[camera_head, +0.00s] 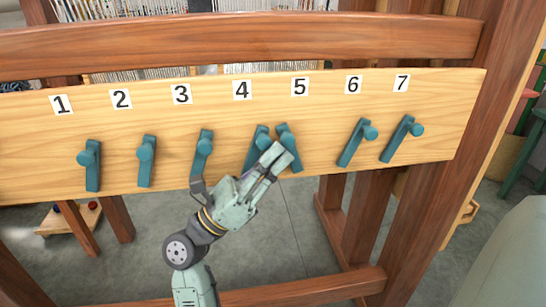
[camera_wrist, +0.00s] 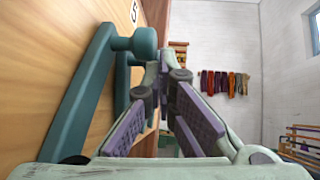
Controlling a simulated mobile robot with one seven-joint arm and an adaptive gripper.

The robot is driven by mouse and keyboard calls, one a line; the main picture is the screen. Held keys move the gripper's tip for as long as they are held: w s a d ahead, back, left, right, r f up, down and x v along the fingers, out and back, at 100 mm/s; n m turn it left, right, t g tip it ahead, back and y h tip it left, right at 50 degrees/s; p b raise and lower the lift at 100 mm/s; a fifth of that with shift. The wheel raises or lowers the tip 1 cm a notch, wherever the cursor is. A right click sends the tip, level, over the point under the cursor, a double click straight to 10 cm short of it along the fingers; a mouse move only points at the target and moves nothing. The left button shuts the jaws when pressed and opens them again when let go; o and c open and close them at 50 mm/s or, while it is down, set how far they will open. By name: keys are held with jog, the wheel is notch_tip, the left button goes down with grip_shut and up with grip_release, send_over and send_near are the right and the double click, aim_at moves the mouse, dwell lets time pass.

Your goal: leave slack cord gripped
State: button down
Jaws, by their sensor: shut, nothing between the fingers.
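Teal levers with round knobs are fixed in a row on a pale wooden board (camera_head: 230,115) under number labels. Lever 1 (camera_head: 93,176), lever 2 (camera_head: 146,170) and lever 3 (camera_head: 203,150) stand near upright. Lever 4 (camera_head: 251,152), lever 6 (camera_head: 351,150) and lever 7 (camera_head: 396,144) lean with their tops to the right; lever 5 (camera_head: 284,135) leans left. My gripper (camera_head: 278,156) is shut and empty, in front of levers 4 and 5. In the wrist view its fingertips (camera_wrist: 167,58) meet beside a teal lever (camera_wrist: 75,100). I cannot make out a cord.
Dark wooden beams (camera_head: 250,39) frame the board above, and a thick post (camera_head: 440,180) stands at the right. A low rail (camera_head: 330,287) crosses below. Colored skeins (camera_wrist: 222,83) hang on the far wall. The space right of my gripper looks open in the wrist view.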

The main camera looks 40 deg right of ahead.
jog(key=shift+r+y, duration=0.15)
jog(key=shift+y, duration=0.15)
jog(key=shift+s+d+r+m+y, duration=0.3)
jog(key=shift+s+d+y, duration=0.1)
jog(key=shift+d+y, duration=0.3)
jog(key=shift+s+d+r+m+y, duration=0.25)
jog(key=shift+s+d+r+y, duration=0.1)
jog(key=shift+d+y, duration=0.3)
jog(key=shift+s+d+r+m+y, duration=0.25)
jog(key=shift+s+d+y, duration=0.15)
jog(key=shift+d+y, duration=0.25)
jog(key=shift+t, duration=0.3)
jog(key=shift+a, duration=0.1)
jog(key=v, duration=1.2)
jog(key=shift+r, duration=0.1)
